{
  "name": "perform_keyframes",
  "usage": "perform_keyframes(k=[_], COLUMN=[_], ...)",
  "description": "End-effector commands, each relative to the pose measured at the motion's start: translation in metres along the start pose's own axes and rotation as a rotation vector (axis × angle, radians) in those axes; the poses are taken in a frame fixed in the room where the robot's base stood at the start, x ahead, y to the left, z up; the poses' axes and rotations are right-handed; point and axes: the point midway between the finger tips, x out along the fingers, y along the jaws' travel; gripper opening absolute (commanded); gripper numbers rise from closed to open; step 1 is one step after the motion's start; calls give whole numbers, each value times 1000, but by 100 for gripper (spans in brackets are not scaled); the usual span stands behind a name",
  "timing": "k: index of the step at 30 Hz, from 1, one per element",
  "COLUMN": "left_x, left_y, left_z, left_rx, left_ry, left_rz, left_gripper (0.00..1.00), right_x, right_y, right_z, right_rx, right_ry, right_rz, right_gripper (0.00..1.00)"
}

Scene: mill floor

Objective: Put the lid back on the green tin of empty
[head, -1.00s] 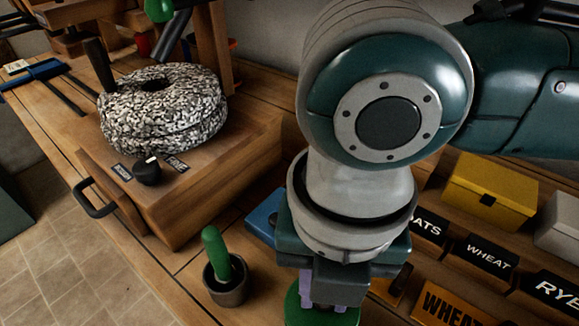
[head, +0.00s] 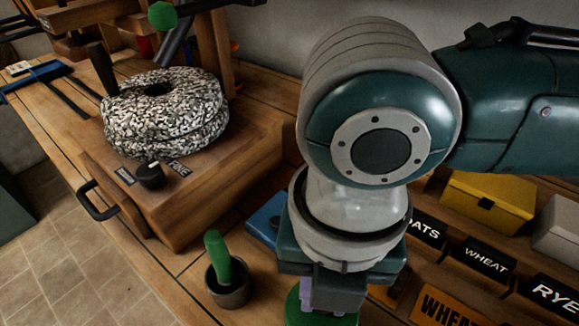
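A green round thing (head: 294,311), part of the green tin or its lid, shows at the bottom edge of the head view; I cannot tell which. My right gripper (head: 318,306) points down right over it and hides most of it. A pale purple finger shows beside the green, but the fingertips are mostly hidden or cut off by the frame edge. Whether they hold anything cannot be told. My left gripper is not in view.
A dark pot (head: 229,287) with a green-handled tool (head: 217,257) stands left of the gripper. A blue item (head: 265,220) lies behind it. The stone mill (head: 165,112) on its wooden base is at left. Labelled bins, a yellow box (head: 487,203) and a WHEAT sign (head: 452,308) are at right.

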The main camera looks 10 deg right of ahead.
Motion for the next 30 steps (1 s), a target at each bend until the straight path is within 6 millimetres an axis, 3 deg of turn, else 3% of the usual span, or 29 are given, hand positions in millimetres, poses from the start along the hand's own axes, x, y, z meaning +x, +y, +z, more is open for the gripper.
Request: perform_keyframes(k=[11, 12, 20, 26, 30], left_x=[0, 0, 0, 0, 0], left_y=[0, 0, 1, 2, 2], left_z=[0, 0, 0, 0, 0], left_rx=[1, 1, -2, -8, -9], left_ry=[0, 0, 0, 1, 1], left_rz=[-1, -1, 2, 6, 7], left_gripper=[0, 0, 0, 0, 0], right_x=[0, 0, 0, 0, 0], right_y=[0, 0, 0, 0, 0], right_z=[0, 0, 0, 0, 0], right_rx=[0, 0, 0, 0, 0], right_ry=[0, 0, 0, 0, 0], right_rz=[1, 1, 1, 0, 0], right_gripper=[0, 30, 59, 61, 77])
